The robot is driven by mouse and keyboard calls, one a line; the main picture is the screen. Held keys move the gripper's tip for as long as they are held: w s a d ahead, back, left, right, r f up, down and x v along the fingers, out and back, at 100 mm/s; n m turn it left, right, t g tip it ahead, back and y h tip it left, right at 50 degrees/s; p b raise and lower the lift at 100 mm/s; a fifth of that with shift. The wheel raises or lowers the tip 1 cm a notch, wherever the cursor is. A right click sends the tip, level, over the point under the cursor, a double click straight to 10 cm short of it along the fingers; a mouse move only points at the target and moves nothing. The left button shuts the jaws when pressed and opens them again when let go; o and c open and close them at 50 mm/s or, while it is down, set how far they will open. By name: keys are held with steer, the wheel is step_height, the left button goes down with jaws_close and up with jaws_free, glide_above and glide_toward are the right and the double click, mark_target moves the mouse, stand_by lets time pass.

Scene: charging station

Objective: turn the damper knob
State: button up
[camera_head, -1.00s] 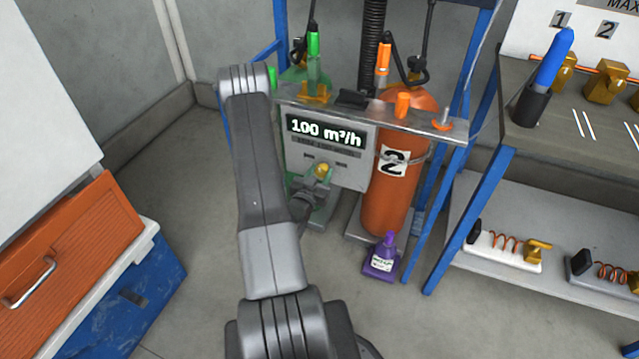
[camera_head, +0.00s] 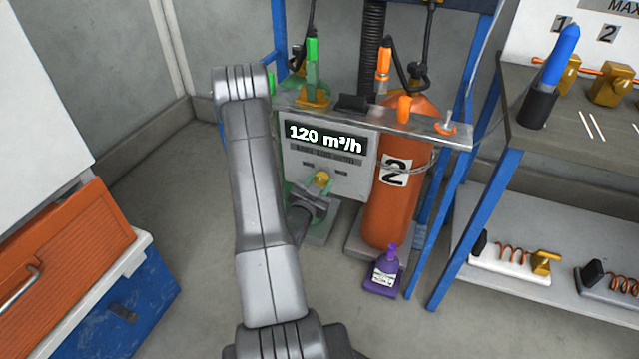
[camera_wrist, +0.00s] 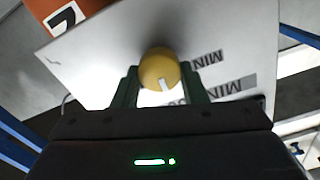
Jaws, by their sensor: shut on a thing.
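The damper knob (camera_head: 322,179) is a small yellow round knob low on a grey panel (camera_head: 345,185). The panel's display (camera_head: 326,138) reads 120 m³/h. In the wrist view the knob (camera_wrist: 159,70) has a white pointer mark and sits between the two green fingers of my gripper (camera_wrist: 160,86). My gripper is shut on the knob. In the head view my gripper (camera_head: 312,194) is at the panel, partly hidden by my own arm.
An orange cylinder (camera_head: 390,220) marked 2 stands right of the panel, with a purple bottle (camera_head: 386,268) at its foot. A metal shelf (camera_head: 420,128) with several valves is above. A workbench (camera_head: 555,130) stands at the right, orange and blue cases (camera_head: 125,310) at the left.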

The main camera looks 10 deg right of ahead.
steer(key=o, duration=1)
steer(key=shift+c, duration=0.2)
steer(key=v, duration=1.4)
steer(key=shift+w+d, duration=0.1)
steer(key=shift+w, duration=0.05)
steer(key=x, duration=1.3)
steer(key=shift+w+d, duration=0.2)
steer(key=shift+w, duration=0.05)
